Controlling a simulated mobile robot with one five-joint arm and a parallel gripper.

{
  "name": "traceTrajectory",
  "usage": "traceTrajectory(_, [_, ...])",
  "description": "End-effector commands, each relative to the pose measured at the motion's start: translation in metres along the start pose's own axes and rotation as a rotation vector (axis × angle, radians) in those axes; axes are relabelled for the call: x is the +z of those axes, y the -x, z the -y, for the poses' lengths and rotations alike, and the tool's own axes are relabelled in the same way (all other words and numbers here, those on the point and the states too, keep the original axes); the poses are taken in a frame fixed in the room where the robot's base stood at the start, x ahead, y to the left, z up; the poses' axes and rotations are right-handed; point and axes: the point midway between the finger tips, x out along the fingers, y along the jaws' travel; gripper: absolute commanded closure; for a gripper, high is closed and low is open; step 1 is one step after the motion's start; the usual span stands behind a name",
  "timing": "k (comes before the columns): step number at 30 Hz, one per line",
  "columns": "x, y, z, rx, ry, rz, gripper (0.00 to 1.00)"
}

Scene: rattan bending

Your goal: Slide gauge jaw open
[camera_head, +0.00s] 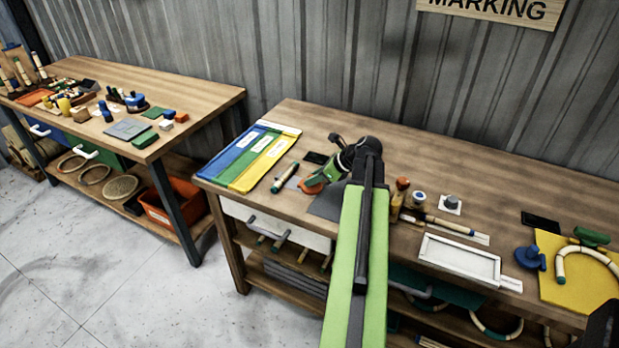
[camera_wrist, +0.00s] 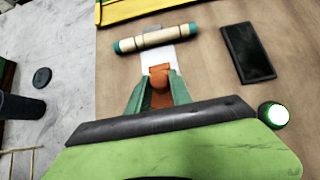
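The gauge shows in the wrist view as a pale plate (camera_wrist: 181,57) with an orange jaw piece (camera_wrist: 160,72) at its near end. A rattan rod (camera_wrist: 157,39) with teal ends lies across the plate's far end. In the head view the rod (camera_head: 285,178) and orange piece (camera_head: 311,188) are near the bench's left front. My gripper (camera_wrist: 160,79) is low over the bench. Its green fingers stand on both sides of the orange piece, close to it. Whether they press on it is not clear. My gripper (camera_head: 322,178) partly hides the jaw in the head view.
A dark flat block (camera_wrist: 247,53) and a round white-and-green piece (camera_wrist: 275,115) lie to the right in the wrist view. Coloured folders (camera_head: 258,155) lie left of my gripper. Bottles (camera_head: 401,190) and a white tray (camera_head: 459,260) are to its right. The bench's back middle is clear.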

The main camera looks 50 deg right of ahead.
Motion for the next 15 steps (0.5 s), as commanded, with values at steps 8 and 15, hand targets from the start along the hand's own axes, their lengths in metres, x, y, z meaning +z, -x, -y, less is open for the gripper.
traceTrajectory(8, [0.0044, -0.0033, -0.0021, 0.002, 0.005, 0.005, 0.56])
traceTrajectory(15, [0.0077, 0.0057, -0.0025, 0.002, 0.005, 0.006, 0.56])
